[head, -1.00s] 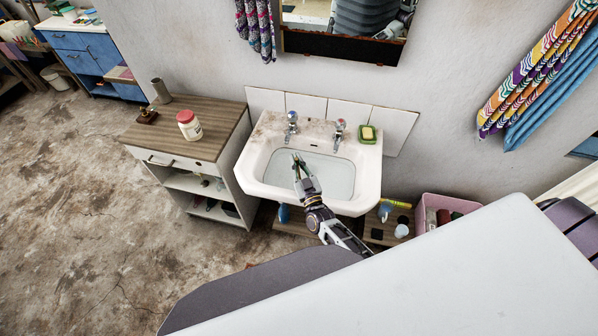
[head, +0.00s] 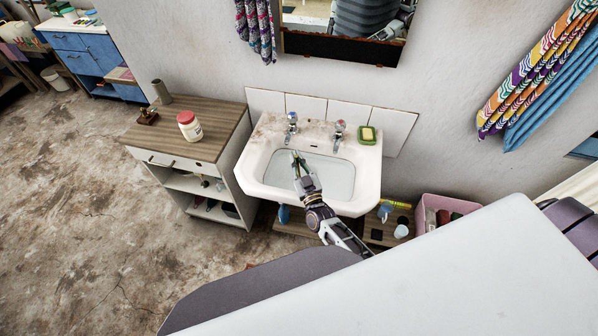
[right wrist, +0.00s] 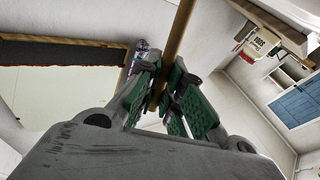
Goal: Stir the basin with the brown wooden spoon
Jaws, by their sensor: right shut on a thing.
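The white basin (head: 258,170) is mounted against the wall and holds pale, greyish water (head: 338,178). My right gripper (head: 297,160) is over the basin's opening, near its left half. In the right wrist view my right gripper (right wrist: 160,85) is shut on the brown wooden spoon (right wrist: 178,35), of which a straight brown handle shows between the green finger pads. The spoon's bowl is not visible, and I cannot tell whether it is in the water. My left gripper is not in view.
A wooden-topped cabinet (head: 215,125) with a red-lidded jar (head: 189,125) is close on the left. A pink box (head: 425,205) is below right.

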